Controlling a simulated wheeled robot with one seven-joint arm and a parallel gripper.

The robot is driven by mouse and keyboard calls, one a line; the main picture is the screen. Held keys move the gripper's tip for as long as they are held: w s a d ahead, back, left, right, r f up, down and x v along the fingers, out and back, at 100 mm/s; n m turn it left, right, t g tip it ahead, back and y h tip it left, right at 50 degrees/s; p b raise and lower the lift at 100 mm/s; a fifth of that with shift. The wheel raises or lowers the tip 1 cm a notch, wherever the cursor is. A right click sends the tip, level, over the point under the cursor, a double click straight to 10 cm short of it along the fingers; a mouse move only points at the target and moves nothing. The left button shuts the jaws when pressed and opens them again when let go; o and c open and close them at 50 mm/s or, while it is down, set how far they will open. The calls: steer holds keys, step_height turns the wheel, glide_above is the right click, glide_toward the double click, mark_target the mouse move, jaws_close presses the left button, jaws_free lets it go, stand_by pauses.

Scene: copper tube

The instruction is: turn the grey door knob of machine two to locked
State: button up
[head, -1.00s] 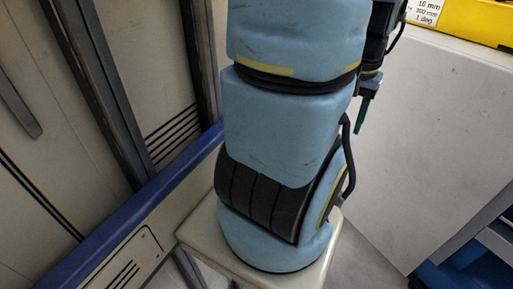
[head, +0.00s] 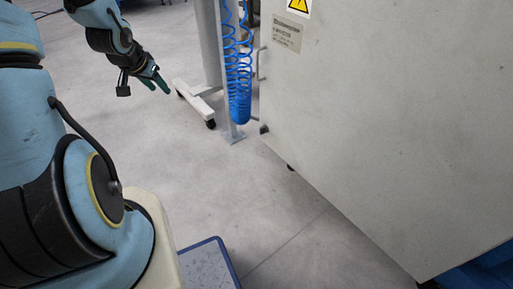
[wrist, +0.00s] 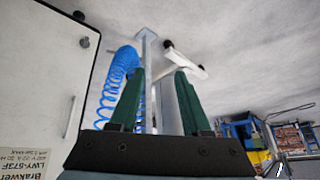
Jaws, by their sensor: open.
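No grey door knob shows in either view now, and I cannot tell whether any machine in view is machine two. My gripper (head: 155,80) is at the upper left of the head view, raised over the grey floor and apart from everything. Its two green fingers stand apart with nothing between them in the wrist view (wrist: 160,74). The wrist picture looks upside down.
A large pale cabinet (head: 390,130) with a yellow warning label (head: 299,6) fills the right side. A blue coiled hose (head: 239,85) hangs by a grey post (head: 208,45) on a white wheeled foot (head: 195,98). Bare floor (head: 190,180) lies between my arm and the cabinet.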

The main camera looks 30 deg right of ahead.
steer(key=w+d+f+m+h+b, duration=0.25)
steer(key=d+f+b, duration=0.3)
steer(key=f, duration=0.65)
steer(key=m+g+h+b, duration=0.2)
steer(key=m+h+b, duration=0.3)
steer(key=h+b, duration=1.1)
glide_toward(263, 130)
steer(key=w+d+r+y+b, duration=0.1)
steer(key=d+r+y+b, duration=0.2)
steer(key=d+b, duration=0.3)
steer(key=shift+w+d+y+b, duration=0.35)
steer(key=shift+y+b, duration=0.1)
steer(key=shift+b, duration=0.55)
jaws_close()
